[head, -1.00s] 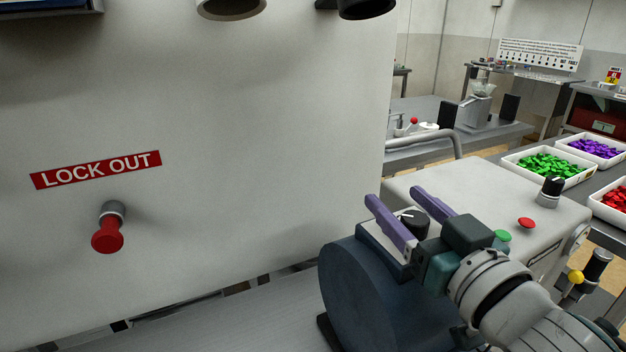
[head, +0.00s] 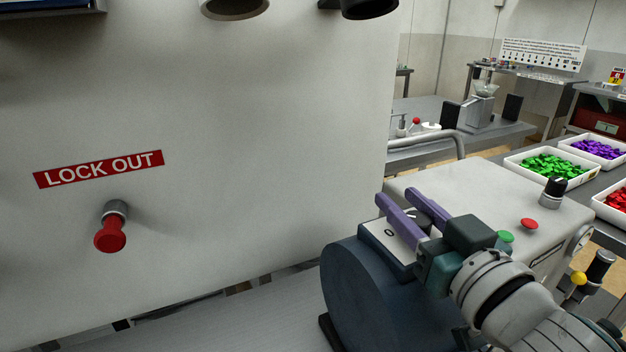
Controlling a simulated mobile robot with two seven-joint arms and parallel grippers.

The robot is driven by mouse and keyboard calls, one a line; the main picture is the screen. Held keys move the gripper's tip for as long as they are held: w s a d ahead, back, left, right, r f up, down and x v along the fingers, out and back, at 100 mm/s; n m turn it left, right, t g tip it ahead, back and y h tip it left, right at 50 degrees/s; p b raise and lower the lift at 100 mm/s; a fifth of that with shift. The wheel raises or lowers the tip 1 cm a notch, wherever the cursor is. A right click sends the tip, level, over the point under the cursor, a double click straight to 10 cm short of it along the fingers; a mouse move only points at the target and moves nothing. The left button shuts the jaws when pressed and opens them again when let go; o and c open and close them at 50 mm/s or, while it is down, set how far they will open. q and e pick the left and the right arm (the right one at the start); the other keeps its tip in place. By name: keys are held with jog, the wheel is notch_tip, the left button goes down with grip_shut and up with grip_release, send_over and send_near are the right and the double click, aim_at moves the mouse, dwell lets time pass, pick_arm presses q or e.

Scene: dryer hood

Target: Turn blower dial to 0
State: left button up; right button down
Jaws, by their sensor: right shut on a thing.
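The blower (head: 365,290) is a dark blue round housing at the lower middle of the head view. A pale plate (head: 399,242) on its top shows a "0" mark. My right gripper (head: 396,198) has purple fingers and reaches over this plate from the right. It is shut on the black blower dial (head: 421,214). The fingers hide most of the dial, so its pointer cannot be read. My left gripper is not in view.
A white wall panel with a red LOCK OUT label (head: 99,169) and red knob (head: 110,236) stands left. Right of the blower, a grey box carries a green button (head: 506,237), red button (head: 529,224) and another black dial (head: 554,192). Trays of coloured pieces (head: 548,166) lie behind.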

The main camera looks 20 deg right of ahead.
aim_at(430, 225)
jog(key=shift+a+r+n+y+p, duration=0.1)
jog(key=shift+n+y+p, duration=0.55)
jog(key=shift+y, duration=0.45)
jog(key=shift+a+n+y, duration=0.25)
jog(key=shift+n+y, duration=0.7)
jog(key=shift+y, duration=0.45)
jog(key=c, duration=0.5)
grip_release()
jog(key=shift+s, duration=0.15)
jog(key=b+v, duration=0.1)
jog(key=v, duration=0.8)
jog(key=shift+s, duration=0.4)
